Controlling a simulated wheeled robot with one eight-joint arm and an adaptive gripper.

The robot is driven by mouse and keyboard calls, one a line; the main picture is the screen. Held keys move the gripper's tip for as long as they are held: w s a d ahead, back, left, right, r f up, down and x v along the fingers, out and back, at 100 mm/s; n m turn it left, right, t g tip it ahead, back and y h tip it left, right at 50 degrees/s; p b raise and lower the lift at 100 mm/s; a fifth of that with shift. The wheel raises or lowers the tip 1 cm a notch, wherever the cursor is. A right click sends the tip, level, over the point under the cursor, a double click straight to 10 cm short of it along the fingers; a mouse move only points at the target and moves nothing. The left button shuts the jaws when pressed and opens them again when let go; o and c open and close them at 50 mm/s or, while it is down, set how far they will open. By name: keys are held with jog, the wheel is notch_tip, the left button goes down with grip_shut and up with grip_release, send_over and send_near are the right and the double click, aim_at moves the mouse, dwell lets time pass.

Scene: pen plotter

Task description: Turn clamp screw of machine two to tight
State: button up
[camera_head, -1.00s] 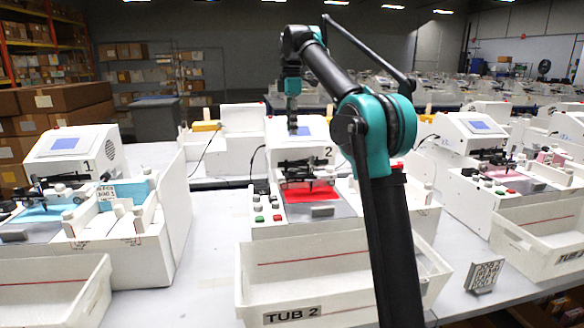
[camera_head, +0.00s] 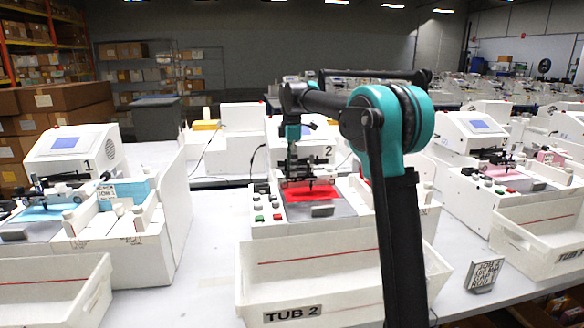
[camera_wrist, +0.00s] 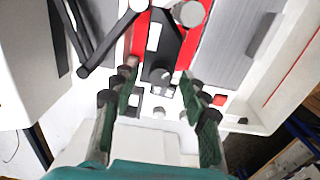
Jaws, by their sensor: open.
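Machine two (camera_head: 345,215) is the white plotter marked 2 at the middle of the head view. A red sheet (camera_head: 320,197) lies on its bed below the dark pen carriage. My gripper (camera_head: 292,170) hangs down in front of the machine's head and the carriage. In the wrist view my gripper (camera_wrist: 158,90) is open, its green-padded fingers apart. A small dark knob (camera_wrist: 161,75) shows between the fingertips, over the dark bar that crosses the red sheet (camera_wrist: 139,40). I cannot tell for sure that it is the clamp screw. The fingers do not visibly grip anything.
TUB 2 (camera_head: 340,255), an open white tub, stands in front of machine two. Its buttons (camera_head: 268,217) are at the bed's left. Machine one (camera_head: 75,150) stands left and another plotter (camera_head: 480,140) right. A label stand (camera_head: 484,276) is at the table's front right.

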jog(key=shift+f, duration=0.1)
grip_shut()
dwell(0.3)
jog(key=m, duration=0.4)
jog(key=shift+m, duration=0.4)
jog(key=m, duration=1)
jog(key=shift+m, duration=2.5)
